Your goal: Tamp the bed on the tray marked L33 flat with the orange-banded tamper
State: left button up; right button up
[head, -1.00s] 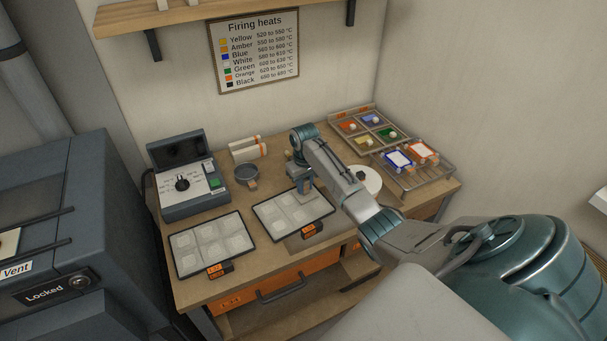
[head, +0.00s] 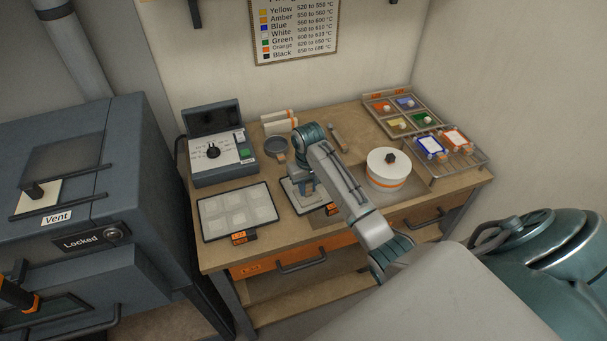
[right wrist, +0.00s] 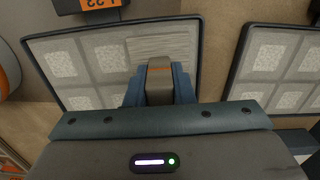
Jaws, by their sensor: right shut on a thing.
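My right gripper (head: 304,186) is shut on a grey tamper (right wrist: 159,88) with a thin orange band, seen between the blue fingers in the right wrist view. It is over a dark-rimmed tray (right wrist: 66,31) of pale square beds, the right one of two trays in the head view. One bed (right wrist: 160,48) beside the tamper looks lined and smoother; other beds look stippled. My left gripper is not in view.
A second tray (head: 202,222) of beds lies to the left. A control box (head: 220,168), a grey bowl (head: 276,146) and a handled tool (head: 338,138) stand behind. A white lidded pot (head: 389,170) and a wire rack (head: 462,165) are on the right.

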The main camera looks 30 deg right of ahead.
jog(key=d, duration=0.4)
jog(key=s+d, duration=0.1)
jog(key=d, duration=0.7)
jog(key=shift+s+d, duration=0.15)
jog(key=shift+f, duration=0.15)
jog(key=shift+f, duration=0.25)
jog(key=shift+f, duration=0.25)
dwell(0.9)
jog(key=shift+r, duration=0.1)
jog(key=shift+r, duration=1)
jog(key=shift+w+a, duration=0.25)
jog(key=shift+a, duration=1.35)
jog(key=shift+w+a, duration=0.2)
jog(key=shift+a, duration=1.35)
